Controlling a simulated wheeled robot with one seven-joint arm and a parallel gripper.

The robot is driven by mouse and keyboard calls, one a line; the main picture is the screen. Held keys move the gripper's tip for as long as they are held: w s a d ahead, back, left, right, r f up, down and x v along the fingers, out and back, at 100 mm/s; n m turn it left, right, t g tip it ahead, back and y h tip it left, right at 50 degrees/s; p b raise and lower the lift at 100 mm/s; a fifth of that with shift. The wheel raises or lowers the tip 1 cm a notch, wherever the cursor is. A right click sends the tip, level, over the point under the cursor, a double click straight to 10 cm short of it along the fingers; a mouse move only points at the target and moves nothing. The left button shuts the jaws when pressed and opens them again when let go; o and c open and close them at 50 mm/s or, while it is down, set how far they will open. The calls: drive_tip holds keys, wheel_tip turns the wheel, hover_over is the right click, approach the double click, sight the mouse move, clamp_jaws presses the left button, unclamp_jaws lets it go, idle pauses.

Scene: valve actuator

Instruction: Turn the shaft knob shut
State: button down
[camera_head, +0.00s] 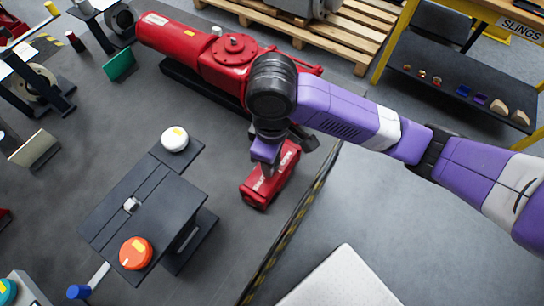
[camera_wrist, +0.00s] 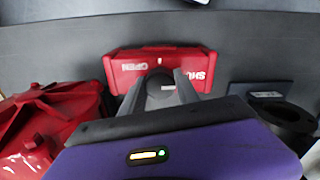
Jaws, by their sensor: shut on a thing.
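A red actuator box (camera_head: 258,191) stands on the grey floor, right of the dark bench. It also shows in the wrist view (camera_wrist: 200,62), with white OPEN and SHUT lettering on its face; OPEN appears upside down. The grey shaft knob (camera_wrist: 160,88) is in front of the box's middle in the wrist view. My gripper (camera_wrist: 158,92) has one finger on each side of the knob and is shut on it. In the head view my gripper (camera_head: 268,163) is over the box and hides the knob. The knob's exact angle is hard to tell.
A large red cylinder actuator (camera_head: 185,42) lies behind the box. A dark bench (camera_head: 120,205) with an orange knob (camera_head: 136,253) and a white knob (camera_head: 174,139) stands left. A yellow-black floor strip (camera_head: 290,230) runs just right of the box. A wooden pallet (camera_head: 335,42) lies at the back.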

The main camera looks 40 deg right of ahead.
drive_tip(key=c, duration=0.9)
unclamp_jaws()
drive_tip(key=shift+r, duration=0.15)
drive_tip(key=shift+r, duration=3.8)
